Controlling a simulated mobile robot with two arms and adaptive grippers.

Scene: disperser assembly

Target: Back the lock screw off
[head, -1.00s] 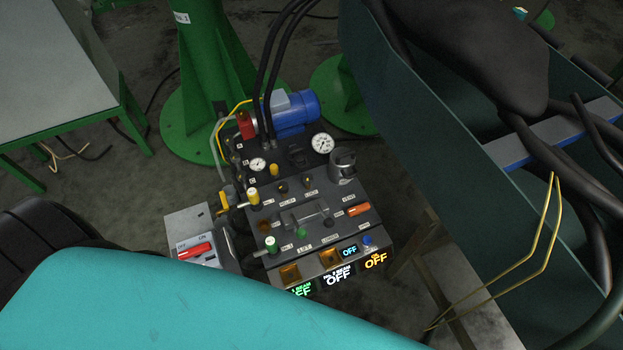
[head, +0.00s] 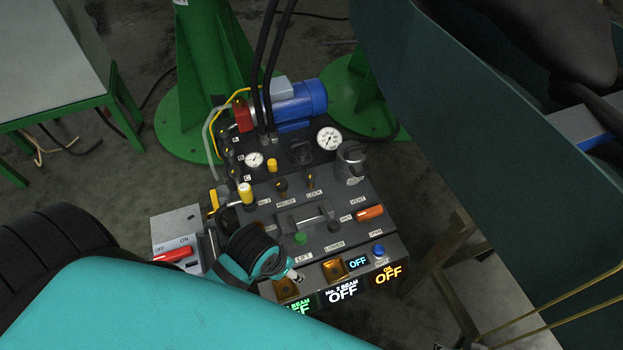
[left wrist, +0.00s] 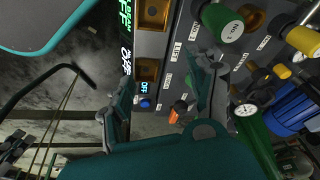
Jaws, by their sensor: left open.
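The lock screw (head: 311,179) is a small brass-coloured part standing on the dark control panel (head: 347,228), just behind the LOCK label in the head view. My left gripper (head: 287,272), teal and black, is over the panel's front left corner, in front of the screw and to its left, apart from it. In the left wrist view my left gripper (left wrist: 163,98) has its fingers spread with nothing between them. The front of the panel lies beyond them. I cannot pick out the lock screw for sure there. My right gripper is not in view.
A yellow knob (head: 245,194), green knob (head: 301,237), orange handle (head: 370,213) and carrying handle (head: 304,215) stand up from the panel. Gauges and a blue motor (head: 299,103) are behind. A red-handled switch box (head: 178,236) is left, a large dark-green body (head: 470,150) right.

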